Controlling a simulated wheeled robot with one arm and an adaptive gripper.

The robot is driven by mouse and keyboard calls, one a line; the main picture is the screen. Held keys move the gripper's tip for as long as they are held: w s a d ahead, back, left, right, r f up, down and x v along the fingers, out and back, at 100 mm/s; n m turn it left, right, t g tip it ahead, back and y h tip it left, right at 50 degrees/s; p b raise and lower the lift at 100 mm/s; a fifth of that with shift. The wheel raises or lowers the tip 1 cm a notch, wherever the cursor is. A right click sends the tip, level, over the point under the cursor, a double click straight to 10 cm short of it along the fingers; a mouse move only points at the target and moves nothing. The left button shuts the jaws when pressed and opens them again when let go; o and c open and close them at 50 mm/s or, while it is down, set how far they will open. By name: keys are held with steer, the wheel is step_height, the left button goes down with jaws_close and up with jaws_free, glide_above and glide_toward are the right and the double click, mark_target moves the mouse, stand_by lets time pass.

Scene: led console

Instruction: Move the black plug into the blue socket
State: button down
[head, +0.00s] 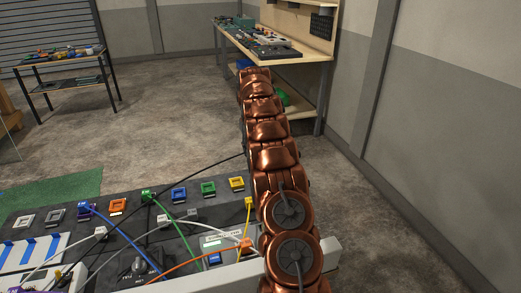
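The blue socket (179,194) is a blue-framed square in the back row of the dark console (130,195), between an orange-and-green pair on its left and a green and a yellow socket on its right. It looks empty. A black cable (196,173) rises from the console's front left and runs up right until it passes behind my copper arm. The black plug is not visible. My gripper is not visible either; my arm covers the area where the cable goes out of sight.
Blue, green, white, orange and yellow cables cross the console. A green plug (148,195) sits left of the blue socket. A grey display module (222,243) stands at the front right. A workbench (290,57) and a tool table (70,84) stand behind, with open floor between.

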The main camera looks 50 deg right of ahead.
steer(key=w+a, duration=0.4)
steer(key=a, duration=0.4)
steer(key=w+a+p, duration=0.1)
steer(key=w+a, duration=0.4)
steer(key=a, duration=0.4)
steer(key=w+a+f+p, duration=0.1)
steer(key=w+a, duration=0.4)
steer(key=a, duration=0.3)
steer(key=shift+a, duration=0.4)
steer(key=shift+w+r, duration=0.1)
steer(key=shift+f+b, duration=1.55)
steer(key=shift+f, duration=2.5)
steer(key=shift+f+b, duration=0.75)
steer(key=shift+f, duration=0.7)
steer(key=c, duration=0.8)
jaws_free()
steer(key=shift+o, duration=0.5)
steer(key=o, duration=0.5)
